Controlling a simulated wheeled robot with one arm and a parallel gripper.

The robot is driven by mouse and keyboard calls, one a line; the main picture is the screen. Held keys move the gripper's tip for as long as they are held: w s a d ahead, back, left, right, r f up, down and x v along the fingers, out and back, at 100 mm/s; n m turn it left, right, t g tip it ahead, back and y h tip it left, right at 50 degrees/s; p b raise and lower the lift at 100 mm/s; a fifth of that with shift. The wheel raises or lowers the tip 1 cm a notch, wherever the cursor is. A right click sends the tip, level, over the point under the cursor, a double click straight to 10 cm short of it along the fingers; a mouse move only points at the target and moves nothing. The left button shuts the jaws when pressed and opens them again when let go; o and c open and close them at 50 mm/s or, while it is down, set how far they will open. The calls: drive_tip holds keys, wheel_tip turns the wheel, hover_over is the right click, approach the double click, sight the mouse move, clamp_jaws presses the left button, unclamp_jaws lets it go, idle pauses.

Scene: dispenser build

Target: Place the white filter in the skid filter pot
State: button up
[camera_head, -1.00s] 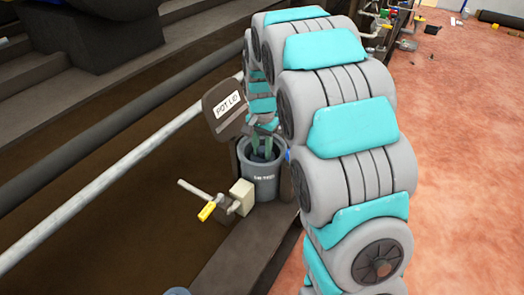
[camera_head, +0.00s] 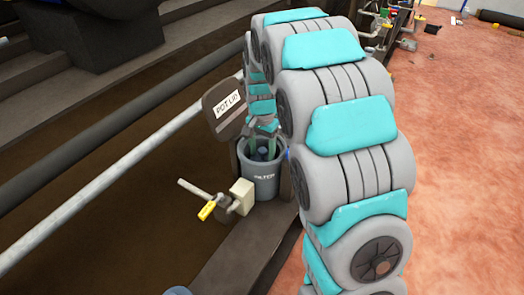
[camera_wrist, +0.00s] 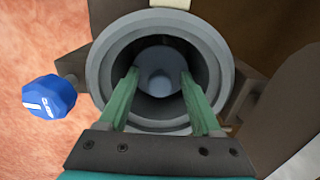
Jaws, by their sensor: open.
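The grey filter pot (camera_head: 260,185), labelled "FILTER", stands open on a dark ledge left of my arm; its rim shows in the wrist view (camera_wrist: 222,75). A pale blue-grey rounded piece (camera_wrist: 158,85) sits down inside the pot, in shadow; I cannot tell for sure that it is the white filter. My gripper (camera_wrist: 159,73) has its two green fingers spread, one on each side of this piece, with gaps visible. In the head view my gripper (camera_head: 262,152) reaches down into the pot mouth. No other filter shows.
The raised dark lid (camera_head: 224,108), marked "POT LID", stands behind the pot to the left. A valve with a yellow handle (camera_head: 206,210) is at the front left. A blue knob (camera_wrist: 49,97) is beside the pot. Red floor lies right of my arm.

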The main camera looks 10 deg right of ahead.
wheel_tip(320, 180, up, 12)
drive_tip(key=s+f+n+g, duration=0.1)
drive_tip(key=s+f+n, duration=0.3)
drive_tip(key=s, duration=3.2)
drive_tip(key=n, duration=0.5)
drive_tip(key=shift+s+g, duration=0.25)
drive_tip(key=shift+g, duration=0.15)
drive_tip(key=shift+c, duration=0.3)
